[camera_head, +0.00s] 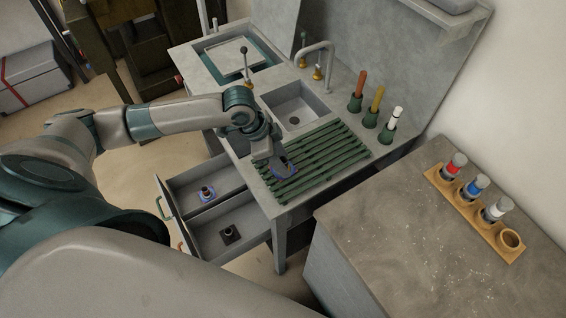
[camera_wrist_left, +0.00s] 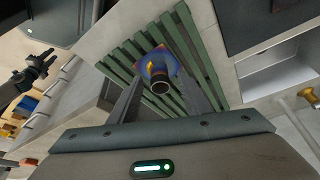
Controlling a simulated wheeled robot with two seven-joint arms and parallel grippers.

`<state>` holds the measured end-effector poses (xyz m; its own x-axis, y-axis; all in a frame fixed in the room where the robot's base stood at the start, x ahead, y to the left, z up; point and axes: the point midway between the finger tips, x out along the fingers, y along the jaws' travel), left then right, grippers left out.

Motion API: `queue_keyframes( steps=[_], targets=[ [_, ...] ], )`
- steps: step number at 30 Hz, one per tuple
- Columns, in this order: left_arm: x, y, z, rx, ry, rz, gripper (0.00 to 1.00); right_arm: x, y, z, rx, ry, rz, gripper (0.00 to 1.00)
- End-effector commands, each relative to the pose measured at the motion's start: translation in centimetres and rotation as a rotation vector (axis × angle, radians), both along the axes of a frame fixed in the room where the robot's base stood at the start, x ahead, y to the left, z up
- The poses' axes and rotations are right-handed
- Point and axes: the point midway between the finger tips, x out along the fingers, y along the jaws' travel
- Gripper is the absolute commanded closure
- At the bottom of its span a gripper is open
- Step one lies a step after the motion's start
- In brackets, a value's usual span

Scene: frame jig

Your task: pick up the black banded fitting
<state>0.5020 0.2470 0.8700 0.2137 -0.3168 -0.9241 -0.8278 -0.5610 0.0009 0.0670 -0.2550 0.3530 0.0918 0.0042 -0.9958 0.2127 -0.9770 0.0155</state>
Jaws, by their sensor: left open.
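The gripper is open, with a finger on each side. In the head view my left gripper (camera_head: 274,158) is low over the green slatted rack (camera_head: 325,158), and the blue flange (camera_head: 288,172) shows beside it. A black fitting with a square base (camera_head: 230,234) lies in the nearer open drawer. Another with a blue-edged base (camera_head: 207,192) is in the farther drawer. I cannot make out which has a black band.
A wooden holder (camera_head: 435,172) on the right counter has red-, blue- and white-marked cylinders and one empty cup. Orange, yellow and white-handled tools (camera_head: 358,92) stand behind the rack. A sink (camera_head: 296,105) and taps are farther back. Two drawers (camera_head: 188,180) stick out at the left.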

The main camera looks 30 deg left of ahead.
Motion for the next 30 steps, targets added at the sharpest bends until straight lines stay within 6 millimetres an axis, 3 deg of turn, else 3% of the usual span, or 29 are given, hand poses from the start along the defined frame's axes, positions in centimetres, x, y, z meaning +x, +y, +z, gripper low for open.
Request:
queue_keyframes(
  steps=[17,23,30],
  targets=[
    [0.15,-0.22,-0.67,0.001,-0.001,-0.001,0.56,-0.02,-0.07,0.17,-0.001,0.001,0.0,0.69],
    [0.15,-0.22,-0.66,0.001,-0.001,-0.001,1.0,-0.03,-0.09,0.17,-0.001,0.001,0.001,0.69],
    [0.18,-0.22,-0.61,0.0,-0.002,-0.001,1.0,-0.02,-0.1,0.17,-0.001,0.001,0.0,0.69]
  ],
)
